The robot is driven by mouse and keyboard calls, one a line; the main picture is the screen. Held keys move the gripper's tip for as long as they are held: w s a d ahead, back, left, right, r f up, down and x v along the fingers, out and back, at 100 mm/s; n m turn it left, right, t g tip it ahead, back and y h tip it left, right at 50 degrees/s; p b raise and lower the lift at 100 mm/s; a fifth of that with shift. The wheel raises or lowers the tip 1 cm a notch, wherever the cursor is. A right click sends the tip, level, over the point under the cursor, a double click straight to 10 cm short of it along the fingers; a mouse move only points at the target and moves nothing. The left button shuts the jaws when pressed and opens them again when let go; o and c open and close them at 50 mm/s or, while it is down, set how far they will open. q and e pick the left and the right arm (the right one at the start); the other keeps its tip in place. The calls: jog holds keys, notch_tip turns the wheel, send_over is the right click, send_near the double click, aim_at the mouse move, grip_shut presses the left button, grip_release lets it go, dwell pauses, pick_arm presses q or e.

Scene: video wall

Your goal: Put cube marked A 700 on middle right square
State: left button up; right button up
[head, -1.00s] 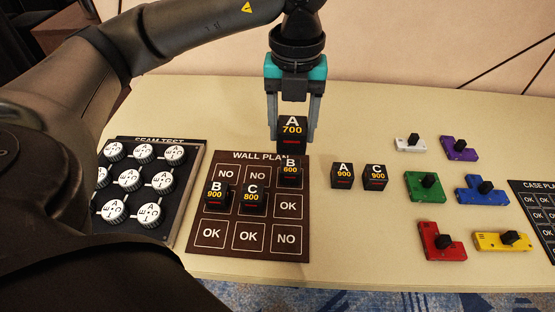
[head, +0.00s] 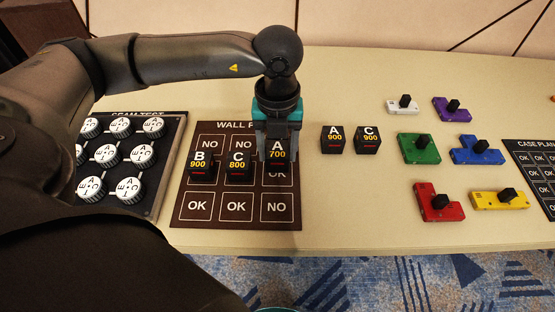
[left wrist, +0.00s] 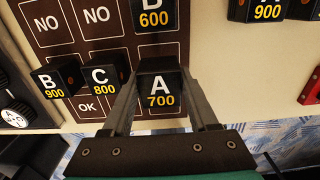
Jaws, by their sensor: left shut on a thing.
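The black cube marked A 700 (head: 277,153) is between the fingers of my left gripper (head: 276,158), which is shut on it. It appears upright, a little above the middle right square (head: 278,174) of the dark WALL PLAN board (head: 188,215); that square's OK label shows below it. In the left wrist view the cube (left wrist: 160,92) sits between both fingers (left wrist: 162,85), to the right of cube C 800. Cube B 600 (left wrist: 154,18) stands on the top right square, hidden behind the gripper in the head view. My right gripper is not in view.
Cubes B 900 (head: 200,166) and C 800 (head: 239,166) stand on the middle row. Cubes A 900 (head: 332,140) and C 900 (head: 368,140) stand right of the board. Several coloured knobbed blocks lie farther right. A panel of white dials (head: 160,180) lies left.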

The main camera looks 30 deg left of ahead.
aim_at(278, 161)
pick_arm(q)
notch_tip(278, 161, down, 3)
jog(key=shift+b, duration=0.45)
jog(key=shift+f, duration=0.15)
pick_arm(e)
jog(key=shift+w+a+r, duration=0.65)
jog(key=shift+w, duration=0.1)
pick_arm(q)
jog(key=shift+f, duration=0.1)
jog(key=shift+f, duration=0.1)
jog(key=o, duration=1.4)
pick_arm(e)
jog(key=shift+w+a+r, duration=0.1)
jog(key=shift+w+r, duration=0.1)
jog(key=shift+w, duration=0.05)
pick_arm(q)
notch_tip(278, 161, up, 12)
jog(key=p, duration=0.3)
jog(key=shift+r, duration=0.2)
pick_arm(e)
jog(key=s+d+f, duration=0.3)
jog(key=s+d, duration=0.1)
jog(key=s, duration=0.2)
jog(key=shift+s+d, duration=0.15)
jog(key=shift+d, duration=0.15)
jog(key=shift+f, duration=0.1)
